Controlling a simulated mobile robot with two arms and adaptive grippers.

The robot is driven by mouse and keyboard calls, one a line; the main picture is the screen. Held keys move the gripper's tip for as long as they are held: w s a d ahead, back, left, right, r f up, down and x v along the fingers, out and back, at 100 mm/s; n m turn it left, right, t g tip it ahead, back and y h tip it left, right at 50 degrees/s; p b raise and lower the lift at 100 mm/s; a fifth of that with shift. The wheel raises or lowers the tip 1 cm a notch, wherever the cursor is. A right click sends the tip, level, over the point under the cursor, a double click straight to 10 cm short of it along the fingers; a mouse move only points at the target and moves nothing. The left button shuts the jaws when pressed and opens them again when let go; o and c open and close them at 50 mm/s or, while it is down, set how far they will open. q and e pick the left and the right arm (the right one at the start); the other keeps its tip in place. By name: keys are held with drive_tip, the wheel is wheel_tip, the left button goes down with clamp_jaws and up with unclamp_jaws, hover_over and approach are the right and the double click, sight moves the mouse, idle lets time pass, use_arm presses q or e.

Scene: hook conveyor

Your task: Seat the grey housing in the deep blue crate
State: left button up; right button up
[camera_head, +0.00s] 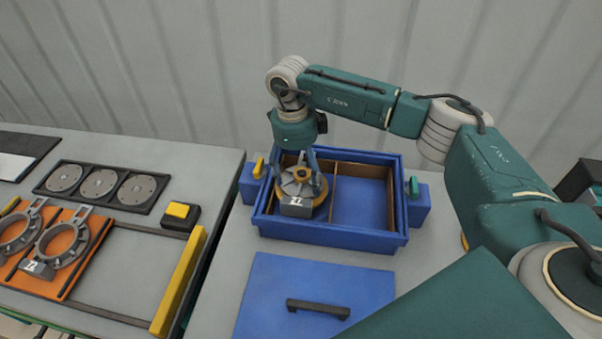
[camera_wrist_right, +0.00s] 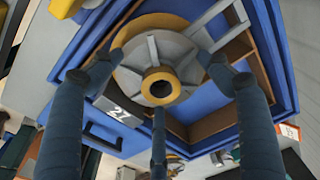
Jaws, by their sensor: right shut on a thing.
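The grey housing (camera_head: 290,188) is a round spoked part with a brass hub, a brass-coloured rim and a numbered block. It is at the left compartment of the deep blue crate (camera_head: 330,231); I cannot tell whether it touches the crate floor. My right gripper (camera_head: 299,178) comes from above with its fingers shut around the housing. In the right wrist view the fingers (camera_wrist_right: 160,85) surround the housing (camera_wrist_right: 190,72), with the crate wall (camera_wrist_right: 268,45) beyond. Part of the housing's far side is hidden by the gripper. My left gripper is out of view.
A wooden divider (camera_head: 333,190) splits the crate; its right compartment is empty. A blue lid (camera_head: 280,279) with a black handle lies in front. At left are an orange board (camera_head: 70,262) with grey rings, a black disc tray (camera_head: 80,193) and a yellow bar (camera_head: 178,285).

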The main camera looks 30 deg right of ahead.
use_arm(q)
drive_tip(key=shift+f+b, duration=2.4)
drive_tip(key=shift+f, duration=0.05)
use_arm(e)
drive_tip(key=shift+f, duration=3.15)
drive_tip(key=o, duration=1.7)
drive_tip(key=shift+c, duration=0.2)
drive_tip(key=shift+o, duration=0.7)
